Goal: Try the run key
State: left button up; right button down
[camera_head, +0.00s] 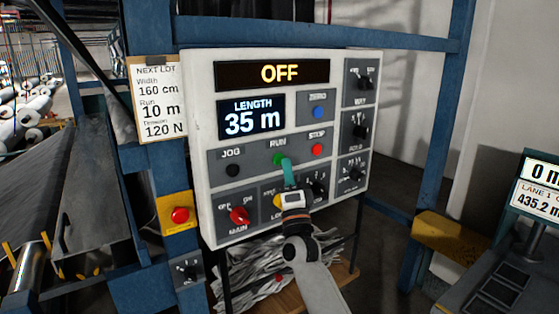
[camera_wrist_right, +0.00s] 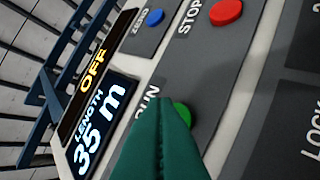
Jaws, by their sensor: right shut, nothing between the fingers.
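The control panel (camera_head: 203,130) is a white box with grey plates. Its top display (camera_head: 280,73) reads OFF and the length display (camera_head: 252,117) reads 35 m. The green RUN key (camera_head: 278,159) sits between the black JOG key (camera_head: 233,170) and the red STOP key (camera_head: 317,149). My right gripper (camera_head: 288,170) is shut and empty, its green fingertips at the RUN key's lower edge. In the right wrist view the fingers (camera_wrist_right: 165,130) partly cover the RUN key (camera_wrist_right: 182,113); whether they touch it I cannot tell. My left gripper is not in view.
A blue ZERO key (camera_head: 317,112) is above STOP. A red MAIN knob (camera_head: 239,215) and other knobs are on the panel. A lot card (camera_head: 158,100) reads 160 cm, 10 m, 120 N. A red button on a yellow box (camera_head: 180,215) is at left. Blue frame posts (camera_head: 440,140) stand around.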

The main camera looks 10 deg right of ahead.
dwell(0.6)
jog(key=shift+w+a+b, duration=0.15)
jog(key=shift+w+b, duration=0.25)
jog(key=shift+w+a+b, duration=0.15)
jog(key=shift+w+b, duration=0.2)
jog(key=shift+b, duration=0.1)
dwell(0.5)
jog(key=shift+s, duration=0.1)
jog(key=shift+s+d+p, duration=0.3)
jog(key=shift+s+p, duration=0.2)
jog(key=shift+s, duration=0.15)
jog(key=s, duration=0.1)
jog(key=s+d+p, duration=0.1)
jog(key=s, duration=0.1)
jog(key=s+p, duration=0.1)
jog(key=shift+s+d, duration=0.35)
